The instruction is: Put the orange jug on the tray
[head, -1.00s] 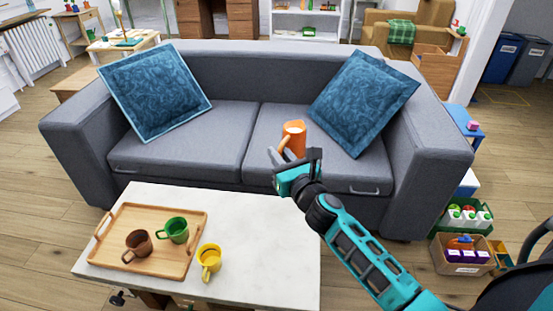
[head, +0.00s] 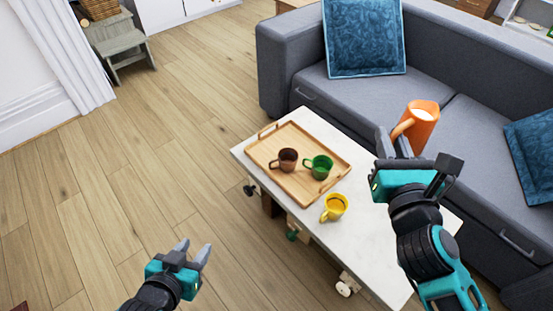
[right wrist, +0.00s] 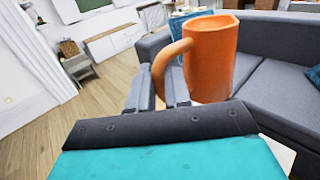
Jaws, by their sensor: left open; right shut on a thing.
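The orange jug (head: 420,124) is upright in my right gripper (head: 395,146), which is shut on its handle. The jug shows above the right side of the white table, in front of the sofa. In the right wrist view the jug (right wrist: 211,58) stands beyond the fingers (right wrist: 158,92), with its handle between them. The wooden tray (head: 270,145) lies on the left part of the table, apart from the jug. It holds a brown mug (head: 285,160) and a green mug (head: 319,166). My left gripper (head: 193,252) is open and empty over the floor, left of the table.
A yellow mug (head: 334,207) stands on the white table (head: 372,232), close to the tray's right side. The tray's far part is bare. The grey sofa (head: 345,95) with blue cushions (head: 362,36) stands behind the table. The wooden floor to the left is clear.

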